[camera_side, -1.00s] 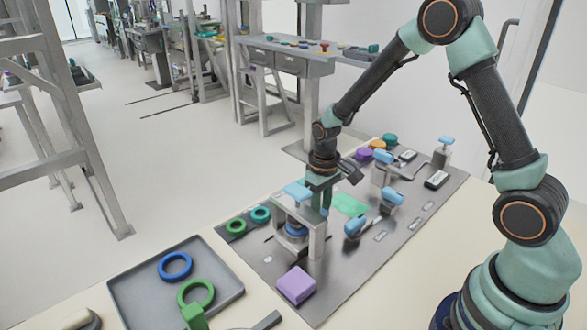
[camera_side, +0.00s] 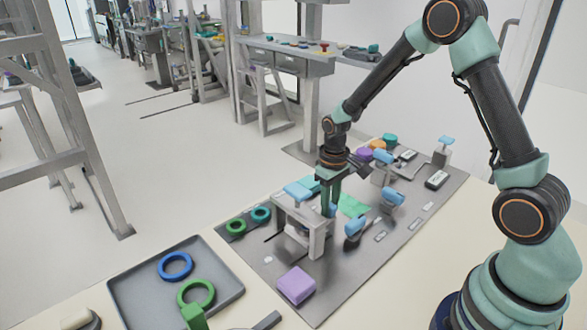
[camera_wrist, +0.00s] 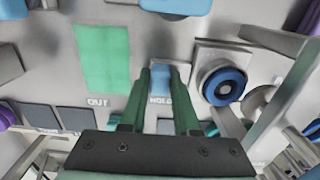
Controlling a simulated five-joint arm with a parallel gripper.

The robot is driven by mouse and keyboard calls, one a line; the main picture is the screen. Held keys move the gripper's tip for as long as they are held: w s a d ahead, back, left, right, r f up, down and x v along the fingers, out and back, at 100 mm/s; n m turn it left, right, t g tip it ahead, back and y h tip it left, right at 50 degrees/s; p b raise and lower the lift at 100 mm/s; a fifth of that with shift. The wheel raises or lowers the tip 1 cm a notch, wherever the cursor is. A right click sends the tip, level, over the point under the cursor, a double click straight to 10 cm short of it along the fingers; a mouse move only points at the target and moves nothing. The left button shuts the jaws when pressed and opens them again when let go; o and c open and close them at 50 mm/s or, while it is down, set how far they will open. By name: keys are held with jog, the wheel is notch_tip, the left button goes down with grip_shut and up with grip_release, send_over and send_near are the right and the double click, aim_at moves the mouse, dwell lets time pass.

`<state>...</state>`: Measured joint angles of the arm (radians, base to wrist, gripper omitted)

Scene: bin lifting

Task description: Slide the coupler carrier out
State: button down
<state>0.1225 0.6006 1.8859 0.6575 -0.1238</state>
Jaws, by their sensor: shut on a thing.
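My gripper (camera_side: 331,211) is low at the right side of the grey frame fixture (camera_side: 317,240) in the side view. In the wrist view its two green fingers (camera_wrist: 161,72) point down at the plate. They are shut on a part of the coupler carrier (camera_wrist: 201,98), but the held part is mostly hidden. The carrier looks like a grey block with a blue ring (camera_wrist: 221,86), just right of the fingers. A blue patch (camera_wrist: 160,88) by the label HOLD shows between them. The green OUT patch (camera_wrist: 102,58) lies bare to the left.
A light-blue handle (camera_side: 298,192) tops the fixture. A purple block (camera_side: 296,285) stands in front. Blue-capped clamps (camera_side: 355,226) are on the right. A grey tray (camera_side: 228,274) holds rings at front left. Green and teal rings (camera_side: 236,226) lie left of the fixture.

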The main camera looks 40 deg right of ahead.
jog(key=d, duration=1)
jog(key=shift+d+r, duration=0.1)
jog(key=shift+d, duration=0.15)
jog(key=c, duration=0.6)
grip_release()
jog(key=shift+c, duration=0.2)
jog(key=shift+a, duration=0.1)
notch_tip(320, 180, up, 12)
jog(key=s+a+r+t, duration=0.2)
jog(key=s+a+r, duration=0.3)
jog(key=s+a, duration=0.1)
jog(key=s+a+r+t, duration=0.3)
jog(key=s+a+r, duration=0.2)
jog(key=a, duration=0.4)
jog(key=shift+s+a+r+t, duration=0.15)
jog(key=shift+s+t, duration=0.15)
jog(key=shift+s, duration=0.2)
